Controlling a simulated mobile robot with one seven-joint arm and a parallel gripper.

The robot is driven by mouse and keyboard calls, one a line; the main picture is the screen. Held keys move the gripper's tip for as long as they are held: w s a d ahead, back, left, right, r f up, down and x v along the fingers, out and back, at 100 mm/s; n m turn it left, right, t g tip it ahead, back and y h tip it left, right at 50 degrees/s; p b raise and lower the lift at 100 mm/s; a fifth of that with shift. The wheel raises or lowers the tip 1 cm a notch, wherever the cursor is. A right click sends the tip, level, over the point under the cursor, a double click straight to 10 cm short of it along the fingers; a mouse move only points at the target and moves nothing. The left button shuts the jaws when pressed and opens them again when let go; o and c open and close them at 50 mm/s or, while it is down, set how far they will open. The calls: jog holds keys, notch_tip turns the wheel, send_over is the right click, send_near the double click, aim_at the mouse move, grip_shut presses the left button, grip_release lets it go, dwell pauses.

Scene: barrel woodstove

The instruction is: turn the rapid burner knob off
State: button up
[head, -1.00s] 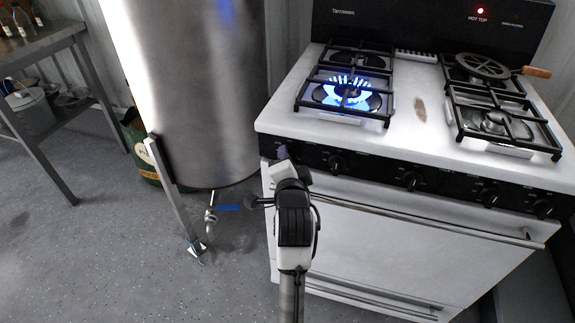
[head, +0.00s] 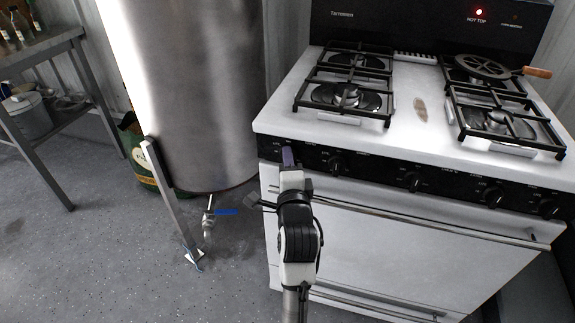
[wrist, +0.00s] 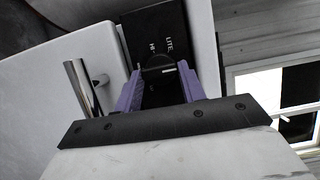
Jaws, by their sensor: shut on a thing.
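My gripper (head: 289,157) is at the far left end of the stove's black front panel, with its purple fingers against it. In the wrist view my gripper (wrist: 158,85) is shut on a black knob (wrist: 159,70), with one finger on each side. The knob has a white pointer mark, and the words "LITE" and "HI" are printed on the panel beyond it. In the head view this knob is hidden behind the fingers. The front left burner (head: 346,97) shows no flame.
Several other knobs, such as this one (head: 336,164), line the panel to the right. The oven door handle (head: 430,226) runs below it. A pan with a wooden handle (head: 482,66) sits on the back right grate. A large metal tank (head: 190,90) stands close on the left.

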jog(key=o, duration=1)
notch_tip(320, 180, up, 20)
jog(key=p, duration=0.3)
